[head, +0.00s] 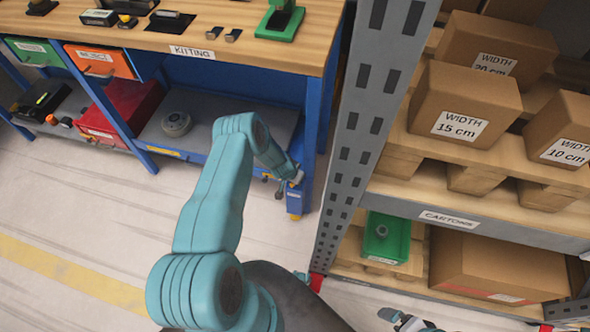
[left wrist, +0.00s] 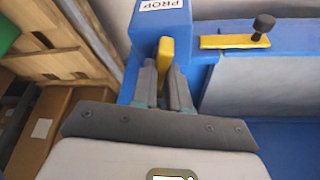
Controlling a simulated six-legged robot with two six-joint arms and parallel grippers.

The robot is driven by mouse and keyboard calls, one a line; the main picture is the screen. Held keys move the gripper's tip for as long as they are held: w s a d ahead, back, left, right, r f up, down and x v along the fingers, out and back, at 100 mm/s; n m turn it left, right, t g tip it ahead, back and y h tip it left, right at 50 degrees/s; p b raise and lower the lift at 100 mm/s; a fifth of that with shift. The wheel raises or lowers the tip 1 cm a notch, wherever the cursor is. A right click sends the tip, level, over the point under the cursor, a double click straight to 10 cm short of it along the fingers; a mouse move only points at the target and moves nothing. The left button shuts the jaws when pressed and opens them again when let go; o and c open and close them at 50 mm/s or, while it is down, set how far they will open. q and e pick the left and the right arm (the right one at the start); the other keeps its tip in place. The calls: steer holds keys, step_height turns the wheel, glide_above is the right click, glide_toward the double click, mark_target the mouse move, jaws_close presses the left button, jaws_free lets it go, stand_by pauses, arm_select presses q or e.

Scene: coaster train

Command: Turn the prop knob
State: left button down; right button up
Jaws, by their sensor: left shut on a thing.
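The prop knob (left wrist: 164,52) is a yellow bar standing out from a blue housing (left wrist: 145,30) labelled PROP in the left wrist view. My left gripper (left wrist: 164,80) has its two grey fingers on either side of the knob and is shut on it. In the head view my left gripper (head: 296,178) is at the blue housing (head: 294,203) on the front leg of the workbench.
A yellow plate (left wrist: 220,42) with a black knob (left wrist: 263,22) is beside the housing. The wooden workbench (head: 250,35) stands above it. A grey rack upright (head: 365,120) and shelves of cartons (head: 465,110) stand close on the right. Open floor (head: 100,215) lies left.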

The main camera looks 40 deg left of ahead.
arm_select(q)
steer(key=shift+w+n+y+b, duration=0.1)
steer(key=shift+n+y+b, duration=0.2)
steer(key=shift+n+b, duration=0.3)
steer(key=shift+f+n+g+y+b, duration=0.1)
steer(key=shift+n+g+y+b, duration=0.2)
steer(key=shift+n+b, duration=0.5)
steer(key=n+g+y+b, duration=0.1)
steer(key=n+b, duration=0.1)
steer(key=n, duration=0.2)
steer(key=shift+d+n, duration=0.15)
steer(key=shift+n, duration=0.15)
steer(key=shift+n+g+y+b, duration=0.5)
steer(key=shift+n+b, duration=0.05)
steer(key=shift+n, duration=0.95)
steer(key=shift+d, duration=0.1)
steer(key=c, duration=1.1)
jaws_free()
